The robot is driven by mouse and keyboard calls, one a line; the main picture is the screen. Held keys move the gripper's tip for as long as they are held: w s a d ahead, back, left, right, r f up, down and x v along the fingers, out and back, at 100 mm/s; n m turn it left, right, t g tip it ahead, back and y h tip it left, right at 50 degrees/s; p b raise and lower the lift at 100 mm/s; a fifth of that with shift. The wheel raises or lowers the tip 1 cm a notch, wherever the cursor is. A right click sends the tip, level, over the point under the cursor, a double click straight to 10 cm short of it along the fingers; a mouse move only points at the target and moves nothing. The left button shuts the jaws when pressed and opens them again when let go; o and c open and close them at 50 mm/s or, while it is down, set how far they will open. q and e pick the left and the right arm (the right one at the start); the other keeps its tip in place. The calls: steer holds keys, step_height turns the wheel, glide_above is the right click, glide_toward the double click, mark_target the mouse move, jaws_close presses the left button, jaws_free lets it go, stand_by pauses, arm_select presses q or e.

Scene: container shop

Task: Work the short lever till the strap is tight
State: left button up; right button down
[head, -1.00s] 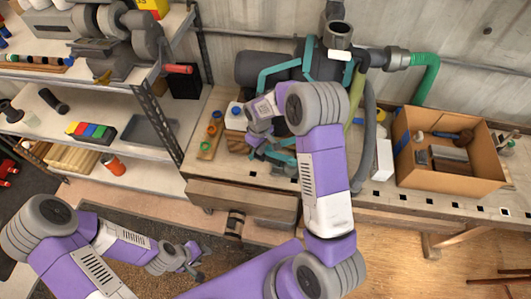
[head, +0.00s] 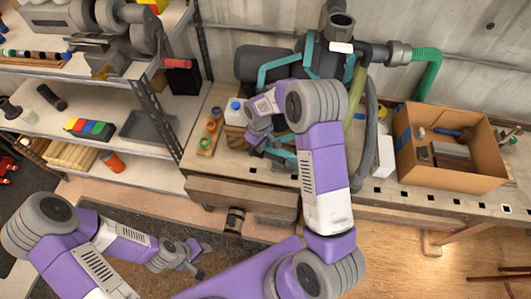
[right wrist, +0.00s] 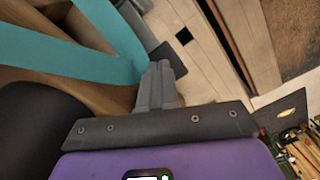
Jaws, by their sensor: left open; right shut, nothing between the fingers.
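My right gripper (head: 258,137) is over the bench among teal bars, partly hidden by its own arm. In the right wrist view its fingers (right wrist: 160,68) are shut and empty, close to a teal bar (right wrist: 65,55). A dark grey block (right wrist: 165,58) lies just beyond the fingertips; I cannot tell whether it is the short lever or whether they touch. A yellow-green band (head: 354,97), possibly the strap, hangs beside the teal-framed machine (head: 318,62). I cannot make out its tightness. My left gripper (head: 201,260) is open and empty, low in front of the bench.
A cardboard box (head: 455,176) with tools stands on the right of the bench. A white box (head: 383,157) and a grey hose (head: 371,125) are left of it. Metal shelves (head: 150,110) stand at the left. Small rings on a wooden board (head: 205,140) lie left of my right gripper.

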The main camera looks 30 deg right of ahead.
steer(key=shift+s+f+b, duration=0.1)
steer(key=shift+f+b, duration=1.2)
steer(key=shift+f, duration=0.7)
steer(key=shift+s+r, duration=0.1)
steer(key=shift+r, duration=0.05)
steer(key=shift+r+p, duration=0.35)
steer(key=shift+p, duration=0.15)
step_height(320, 180, up, 4)
steer(key=shift+r+p, duration=0.1)
steer(key=shift+p, duration=1.15)
